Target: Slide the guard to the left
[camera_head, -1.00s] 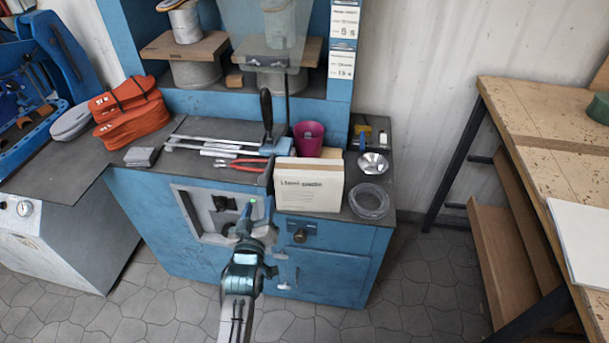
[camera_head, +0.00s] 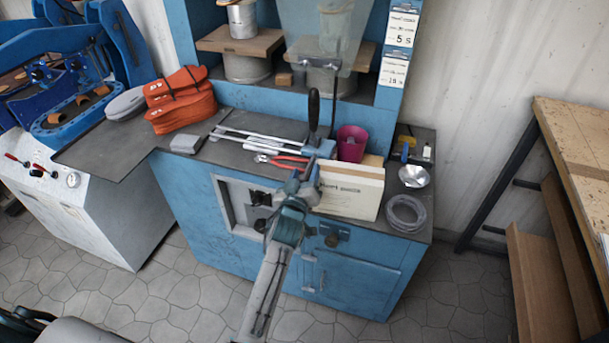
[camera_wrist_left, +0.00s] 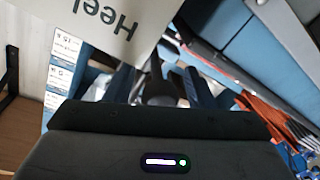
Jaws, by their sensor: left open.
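The guard (camera_head: 358,22) looks like a clear pane at the top of the head view, in front of the shelf of spools. My left gripper (camera_head: 303,186) is low in front of the bench edge, well below the guard, beside a cream box. Its jaws are open, and I see nothing held. In the left wrist view, a dark rounded thing (camera_wrist_left: 160,92) shows between the fingers; I cannot tell whether it touches them. The guard is not clearly identifiable there. My right gripper is not in view.
The cream box (camera_head: 350,196) stands at the bench front, with a magenta cup (camera_head: 351,143) behind it. A black upright handle (camera_head: 313,105) rises near red pliers (camera_head: 290,158). Orange pouches (camera_head: 180,100) lie left. A metal funnel (camera_head: 414,176) and coiled tubing (camera_head: 406,213) lie right.

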